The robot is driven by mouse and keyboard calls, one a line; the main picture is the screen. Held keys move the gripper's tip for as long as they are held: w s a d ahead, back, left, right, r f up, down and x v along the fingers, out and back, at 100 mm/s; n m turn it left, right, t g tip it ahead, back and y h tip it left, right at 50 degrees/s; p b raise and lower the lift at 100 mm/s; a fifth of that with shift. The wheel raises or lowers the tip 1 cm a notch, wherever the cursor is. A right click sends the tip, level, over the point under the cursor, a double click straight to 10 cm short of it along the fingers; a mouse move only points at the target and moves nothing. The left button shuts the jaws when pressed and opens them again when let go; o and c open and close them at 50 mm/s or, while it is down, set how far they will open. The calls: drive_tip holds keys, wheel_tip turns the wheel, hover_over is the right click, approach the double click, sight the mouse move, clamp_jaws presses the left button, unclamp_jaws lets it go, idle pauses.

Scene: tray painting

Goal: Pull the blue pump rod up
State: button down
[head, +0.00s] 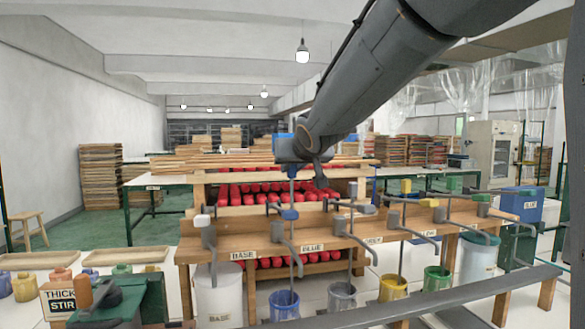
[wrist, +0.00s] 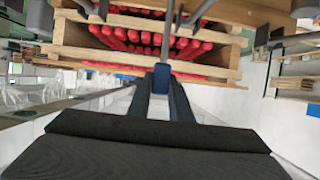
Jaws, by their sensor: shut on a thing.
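The blue pump rod (head: 291,193) stands upright above the blue pump's body (head: 289,215) on the wooden bench, at the BLUE label. A long length of thin grey rod shows between the pump body and my gripper (head: 291,158). In the wrist view my gripper (wrist: 162,82) is shut on the rod's blue handle (wrist: 161,78), with one dark finger on each side. The grey rod (wrist: 166,42) runs away from the handle towards the bench. In the head view my gripper and arm mostly hide the handle. A bucket with blue paint (head: 284,301) stands below the pump's spout.
Other pumps line the bench, including a white-topped one (head: 202,222) to the left and a yellow-topped one (head: 406,188) to the right. Red bottles (head: 270,187) fill the shelves behind. A grey rail (head: 420,303) crosses the front right.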

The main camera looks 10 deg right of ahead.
drive_tip(key=shift+r+p, duration=2.2)
drive_tip(key=shift+r, duration=0.55)
drive_tip(key=c, duration=1.6)
unclamp_jaws()
drive_tip(key=p+v, duration=0.2)
drive_tip(key=v, duration=0.5)
drive_tip(key=shift+s, duration=0.45)
